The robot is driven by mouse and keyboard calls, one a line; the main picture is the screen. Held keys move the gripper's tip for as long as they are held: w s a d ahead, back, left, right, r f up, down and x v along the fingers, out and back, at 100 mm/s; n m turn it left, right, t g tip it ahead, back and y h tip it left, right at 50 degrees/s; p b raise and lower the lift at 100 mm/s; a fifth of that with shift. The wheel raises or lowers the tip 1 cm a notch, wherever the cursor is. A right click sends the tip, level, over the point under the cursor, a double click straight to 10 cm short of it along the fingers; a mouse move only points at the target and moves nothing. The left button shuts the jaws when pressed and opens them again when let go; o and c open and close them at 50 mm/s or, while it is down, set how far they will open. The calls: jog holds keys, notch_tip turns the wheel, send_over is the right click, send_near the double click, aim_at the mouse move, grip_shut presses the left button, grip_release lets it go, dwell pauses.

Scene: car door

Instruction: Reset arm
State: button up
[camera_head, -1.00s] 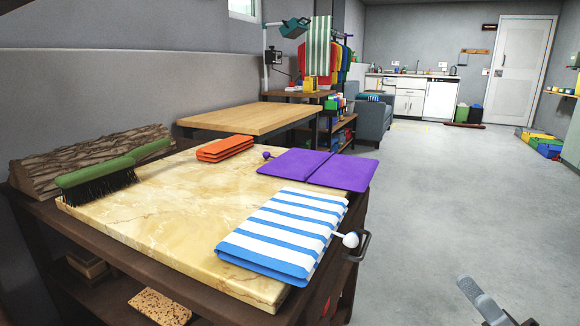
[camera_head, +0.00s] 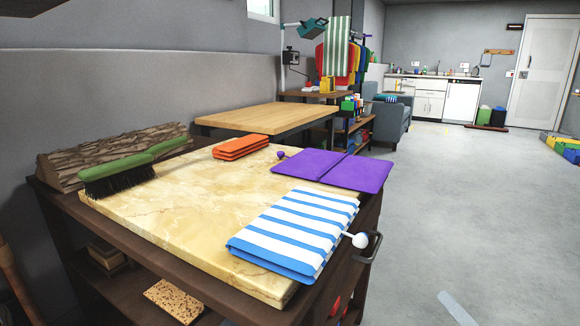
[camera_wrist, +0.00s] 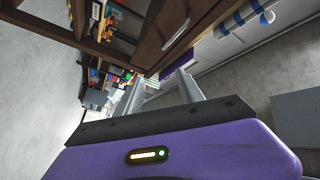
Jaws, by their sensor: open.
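My gripper (camera_wrist: 162,92) shows in the wrist view, its two grey fingers spread apart with nothing between them. The purple wrist housing fills the bottom of that view. In the head view only a small grey piece of my arm's end (camera_head: 457,308) shows at the bottom edge, over the bare floor to the right of the dark wooden cart (camera_head: 70,235). The rest of my arm is out of that view.
On the cart's marble slab (camera_head: 200,215) lie a green brush (camera_head: 130,165), orange folded item (camera_head: 241,146), purple folder (camera_head: 330,168) and blue-striped cloth (camera_head: 300,230). A dark handle (camera_head: 372,248) juts from the cart's right side. The floor (camera_head: 450,220) to the right is clear.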

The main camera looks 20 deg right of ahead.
jog(key=s+a+f+g+h, duration=0.4)
jog(key=s+f+g+h, duration=0.1)
jog(key=f, duration=0.5)
jog(key=s+a+r+n+y+p, duration=0.1)
jog(key=s+a+r+n+y, duration=0.15)
jog(key=s+a, duration=0.45)
jog(key=s+a+r+n+y, duration=0.1)
jog(key=s+a+n, duration=0.3)
jog(key=s+a, duration=0.3)
jog(key=s+a+r+n+y+p, duration=0.15)
jog(key=s+a+n, duration=0.3)
jog(key=a, duration=0.45)
notch_tip(320, 180, up, 38)
jog(key=m+p, duration=0.1)
jog(key=p, duration=3.6)
jog(key=shift+f+g, duration=0.15)
jog(key=shift+g, duration=0.15)
